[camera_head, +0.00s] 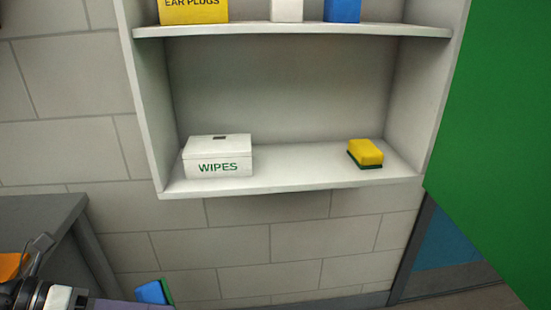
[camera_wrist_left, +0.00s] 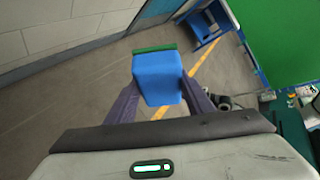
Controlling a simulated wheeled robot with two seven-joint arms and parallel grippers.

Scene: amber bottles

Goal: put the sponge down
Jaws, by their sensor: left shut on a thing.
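My left gripper (camera_head: 125,303) comes in at the bottom left of the head view, in front of the wall and below the shelf. It is shut on a blue sponge (camera_head: 151,292) with a green scouring layer. In the left wrist view the blue sponge (camera_wrist_left: 157,80) sits between the two dark purple fingers of my left gripper (camera_wrist_left: 160,98), held above the floor. A second sponge, yellow with a dark green underside (camera_head: 366,153), lies on the lower shelf (camera_head: 295,176) at the right. My right gripper is not in view.
A white wipes box (camera_head: 218,157) stands at the left of the lower shelf; the shelf between it and the yellow sponge is clear. The upper board (camera_head: 290,30) holds a yellow ear plugs box (camera_head: 193,10). A green panel (camera_head: 500,130) is at the right, a grey table (camera_head: 40,212) at the left.

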